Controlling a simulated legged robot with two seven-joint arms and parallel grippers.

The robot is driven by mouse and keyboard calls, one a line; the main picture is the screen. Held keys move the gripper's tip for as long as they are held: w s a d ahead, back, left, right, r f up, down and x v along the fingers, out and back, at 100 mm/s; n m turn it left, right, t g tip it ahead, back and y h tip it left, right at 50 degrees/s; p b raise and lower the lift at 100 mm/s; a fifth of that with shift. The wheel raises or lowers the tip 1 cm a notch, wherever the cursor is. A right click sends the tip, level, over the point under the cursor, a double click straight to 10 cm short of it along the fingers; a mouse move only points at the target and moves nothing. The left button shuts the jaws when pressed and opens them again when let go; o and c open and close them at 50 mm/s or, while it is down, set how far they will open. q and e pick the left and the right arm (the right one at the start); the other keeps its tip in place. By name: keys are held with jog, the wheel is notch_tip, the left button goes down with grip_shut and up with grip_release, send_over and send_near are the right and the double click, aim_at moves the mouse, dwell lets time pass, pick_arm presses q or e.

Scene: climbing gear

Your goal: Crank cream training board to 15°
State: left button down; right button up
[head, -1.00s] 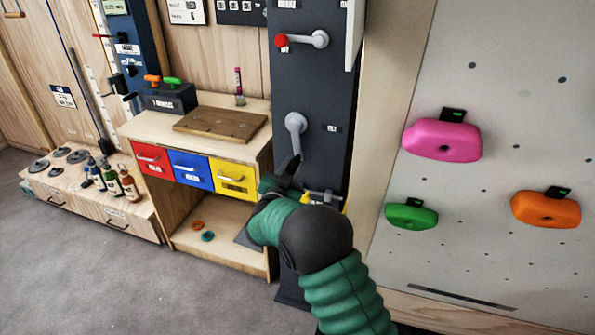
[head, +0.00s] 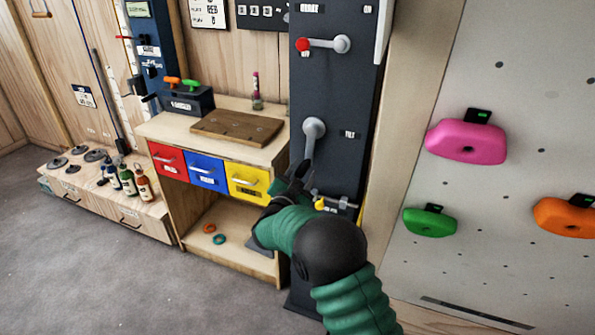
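The cream training board (head: 480,215) stands at the right with pink, green and orange holds on it. The dark control column (head: 335,90) stands left of it. A grey crank handle (head: 313,132) is on the column's front, its arm hanging down from a round hub. My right gripper (head: 297,172) is dark and sits just below the crank, close to its lower end. The forearm and the small picture hide whether its fingers are closed or touch the handle. My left gripper is not in view.
A red-knobbed lever (head: 320,45) sits higher on the column. A yellow-tipped pin (head: 335,203) sits lower, beside my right wrist. A bench with red, blue and yellow drawers (head: 205,170) stands to the left. The grey floor (head: 90,260) at front left is clear.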

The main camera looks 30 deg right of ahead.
jog(key=shift+w, duration=0.1)
jog(key=shift+a, duration=0.1)
jog(key=p+v, duration=0.1)
jog(key=v, duration=1.5)
jog(key=shift+s+a, duration=0.2)
jog(key=shift+s, duration=0.1)
jog(key=shift+r, duration=0.1)
